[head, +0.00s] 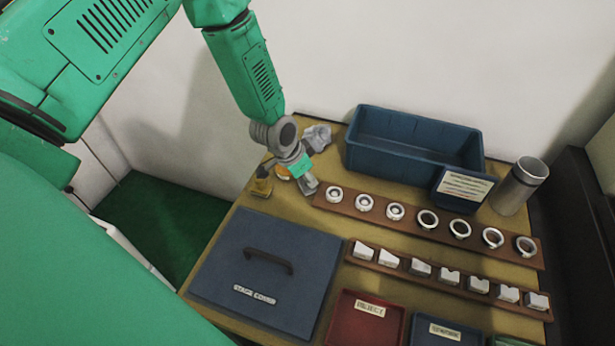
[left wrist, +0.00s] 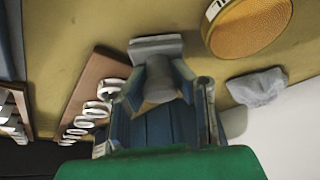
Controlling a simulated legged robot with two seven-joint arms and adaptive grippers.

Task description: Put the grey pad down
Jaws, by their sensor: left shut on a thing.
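My left gripper (head: 298,168) is shut on the grey pad (head: 308,185), low over the back left of the wooden table (head: 225,224). In the left wrist view the grey pad (left wrist: 155,46) has a wide flat end and a narrower stem between the two fingertips of my left gripper (left wrist: 160,86). The flat end points away from the gripper. I cannot tell whether it touches the table. My right gripper is not in view.
A round orange-topped tin (left wrist: 247,27) and a grey cloth (head: 316,137) lie close to the gripper. A rack of rings (head: 410,217) stands to its right, a blue bin (head: 410,170) behind. A blue lidded case (head: 266,268) lies in front.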

